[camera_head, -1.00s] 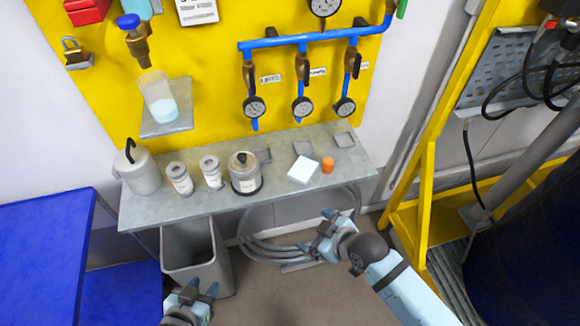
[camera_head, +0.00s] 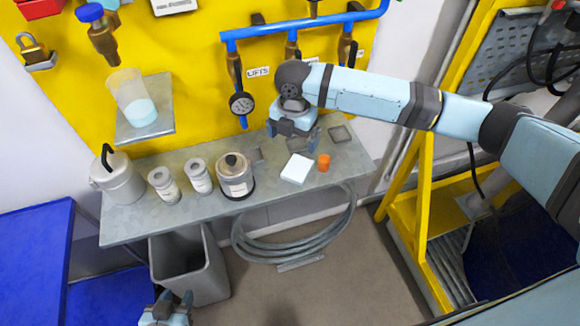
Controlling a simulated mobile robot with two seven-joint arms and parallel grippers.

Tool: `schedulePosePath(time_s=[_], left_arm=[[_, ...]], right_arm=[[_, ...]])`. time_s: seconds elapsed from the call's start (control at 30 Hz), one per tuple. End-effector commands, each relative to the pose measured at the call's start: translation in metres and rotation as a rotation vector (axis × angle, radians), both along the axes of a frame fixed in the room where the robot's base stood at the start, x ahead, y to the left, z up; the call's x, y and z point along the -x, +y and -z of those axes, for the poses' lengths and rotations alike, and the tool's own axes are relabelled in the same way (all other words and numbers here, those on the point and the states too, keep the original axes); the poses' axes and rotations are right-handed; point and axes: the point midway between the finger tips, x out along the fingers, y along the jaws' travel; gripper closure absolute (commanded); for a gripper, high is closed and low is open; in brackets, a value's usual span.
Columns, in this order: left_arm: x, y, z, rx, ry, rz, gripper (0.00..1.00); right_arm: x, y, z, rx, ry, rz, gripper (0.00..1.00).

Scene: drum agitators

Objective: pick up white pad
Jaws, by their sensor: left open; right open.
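The white pad (camera_head: 297,168) lies flat on the grey shelf (camera_head: 130,225), just left of a small orange cylinder (camera_head: 324,162). My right gripper (camera_head: 293,140) hangs just above and behind the pad, pointing down. It is open and empty, and it looks apart from the pad. My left gripper (camera_head: 172,300) is low at the bottom edge, in front of the shelf near the bin, open and empty.
Several containers stand on the shelf left of the pad: a lidded pot (camera_head: 236,176), two small jars (camera_head: 198,176) and a handled canister (camera_head: 117,178). A grey bin (camera_head: 190,265) and a coiled hose (camera_head: 300,245) are below.

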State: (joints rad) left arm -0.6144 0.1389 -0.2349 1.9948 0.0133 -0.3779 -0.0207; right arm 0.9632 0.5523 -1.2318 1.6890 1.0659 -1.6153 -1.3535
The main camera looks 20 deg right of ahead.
Motion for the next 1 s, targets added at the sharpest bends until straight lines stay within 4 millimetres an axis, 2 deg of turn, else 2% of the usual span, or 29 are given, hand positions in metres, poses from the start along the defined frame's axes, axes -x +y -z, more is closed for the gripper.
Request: schedulePosePath(time_s=[0.17,0.4,0.67,1.0], left_arm=[[0.0,0.0,-0.002,0.0,0.0,0.001,0.57],[0.0,0.0,-0.004,-0.001,0.001,0.001,0.57],[0.0,0.0,-0.006,-0.001,0.002,0.001,0.57],[0.0,0.0,-0.014,-0.001,0.002,0.001,0.57]], right_arm=[[0.001,-0.002,0.024,0.007,0.008,-0.004,0.01],[0.0,-0.002,0.069,0.005,0.003,-0.003,0.01],[0.002,-0.002,0.089,0.004,0.003,-0.003,0.01],[0.006,-0.005,0.133,0.004,0.003,-0.002,0.01]])
